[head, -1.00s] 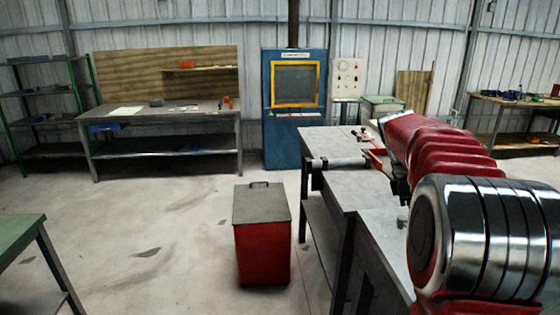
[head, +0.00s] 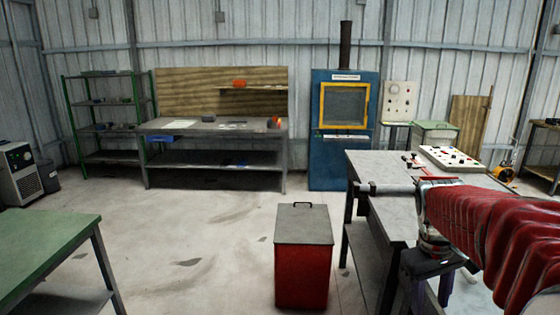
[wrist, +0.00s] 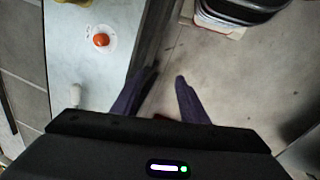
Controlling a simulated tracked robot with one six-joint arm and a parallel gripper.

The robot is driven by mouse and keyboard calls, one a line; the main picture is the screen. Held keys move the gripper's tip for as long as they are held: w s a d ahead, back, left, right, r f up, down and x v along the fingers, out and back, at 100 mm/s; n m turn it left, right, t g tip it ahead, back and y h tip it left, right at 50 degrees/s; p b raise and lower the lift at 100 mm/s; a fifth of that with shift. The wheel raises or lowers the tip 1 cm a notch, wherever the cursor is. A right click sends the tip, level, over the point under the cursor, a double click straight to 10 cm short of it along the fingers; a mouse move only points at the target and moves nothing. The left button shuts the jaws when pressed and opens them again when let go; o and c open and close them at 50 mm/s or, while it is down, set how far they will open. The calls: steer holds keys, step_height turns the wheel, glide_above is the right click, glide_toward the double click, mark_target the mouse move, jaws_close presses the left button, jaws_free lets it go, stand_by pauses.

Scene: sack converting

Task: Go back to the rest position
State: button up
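My gripper (wrist: 160,88) shows in the wrist view with its two dark purple fingers apart and only bare floor between them. It is open and empty. In the head view my red-sleeved arm reaches in from the right, and my gripper (head: 424,280) hangs downward at the near side of the grey workbench (head: 385,168). The fingertips are partly hard to make out there.
A red bin (head: 303,262) with a grey lid stands left of the workbench. A green table (head: 45,245) is at front left. A blue cabinet (head: 342,165) stands at the back. In the wrist view an orange knob-like object (wrist: 101,40) sits on a pale surface. Floor between is clear.

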steer(key=s+a+t+y, duration=0.1)
steer(key=s+a+t, duration=0.1)
steer(key=s+a, duration=0.4)
steer(key=s+a+r+m+t+y, duration=0.1)
steer(key=s+a+t, duration=0.2)
steer(key=s+a, duration=0.4)
steer(key=shift+s+a+r, duration=0.2)
steer(key=shift+a+r, duration=0.05)
steer(key=shift+a, duration=2.95)
